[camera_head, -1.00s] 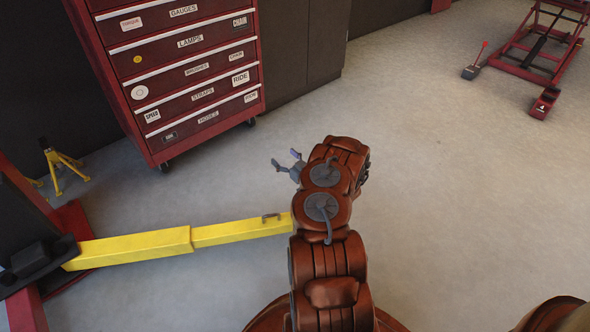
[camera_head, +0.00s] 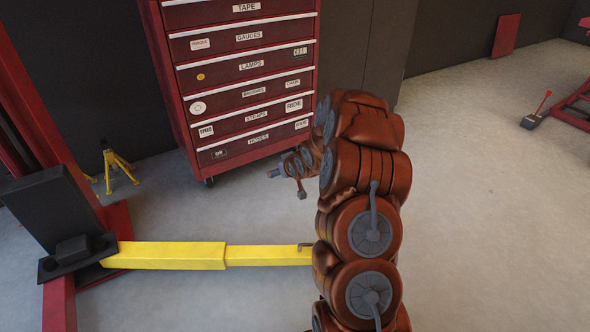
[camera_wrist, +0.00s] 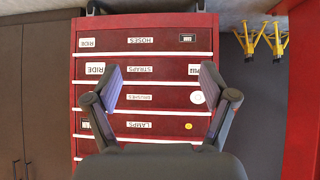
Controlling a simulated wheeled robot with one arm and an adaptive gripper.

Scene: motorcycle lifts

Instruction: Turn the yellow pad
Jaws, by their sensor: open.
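A yellow lift arm (camera_head: 170,255) reaches right from a dark lift post in the head view. A small grey handle (camera_head: 306,246) stands near its right end. That end passes behind my own arm, so any pad there is hidden, and I cannot make out a separate yellow pad. My gripper (camera_head: 286,184) is above and behind the lift arm, in front of the drawer cabinet. In the wrist view my gripper (camera_wrist: 162,82) has its two fingers wide apart with nothing between them. The lift arm is not in the wrist view.
A red drawer cabinet (camera_head: 250,85) stands against the dark wall; it fills the wrist view upside down (camera_wrist: 145,65). Yellow jack stands (camera_head: 118,165) are left of it. A red-handled grey device (camera_head: 535,115) is far right. The floor right of my arm is clear.

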